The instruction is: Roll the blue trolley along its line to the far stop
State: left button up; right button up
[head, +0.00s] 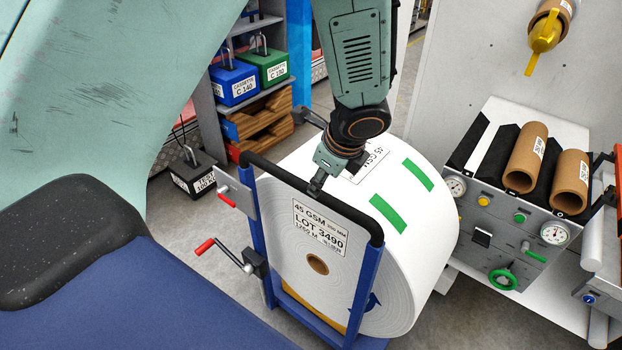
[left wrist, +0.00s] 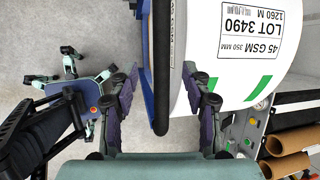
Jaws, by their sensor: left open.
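The blue trolley (head: 367,285) stands on the grey floor and carries a large white paper roll (head: 425,230) labelled LOT 3490. Its black push bar (head: 275,170) runs across the top of the blue frame. My left gripper (head: 325,160) comes down from the top of the head view, at the bar. In the left wrist view, the open fingers (left wrist: 160,108) lie on either side of the push bar (left wrist: 161,60), with visible gaps. No floor line or far stop can be made out. My right gripper is not in view.
A red-handled crank (head: 225,250) sticks out from the trolley's left side. A machine panel (head: 510,235) with gauges and brown cores stands close on the right.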

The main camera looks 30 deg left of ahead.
aim_at(322, 199)
pick_arm(q)
jog(key=x, duration=0.1)
jog(key=b+x, duration=0.2)
jog(key=x, duration=0.1)
jog(key=shift+d+f, duration=0.2)
jog(key=shift+d, duration=0.05)
jog(key=a+f, duration=0.1)
jog(key=w+a+f, duration=0.1)
jog(key=shift+f, duration=0.3)
jog(key=shift+w+f, duration=0.1)
jog(key=shift+d+r, duration=0.25)
jog(key=shift+d, duration=0.15)
jog(key=shift+s+a, duration=0.2)
jog(key=c, duration=0.3)
jog(key=shift+w+a+f, duration=0.15)
jog(key=shift+a+f, duration=0.05)
jog(key=shift+a, duration=0.05)
jog(key=c, duration=0.3)
jog(key=shift+d, duration=0.15)
grip_shut()
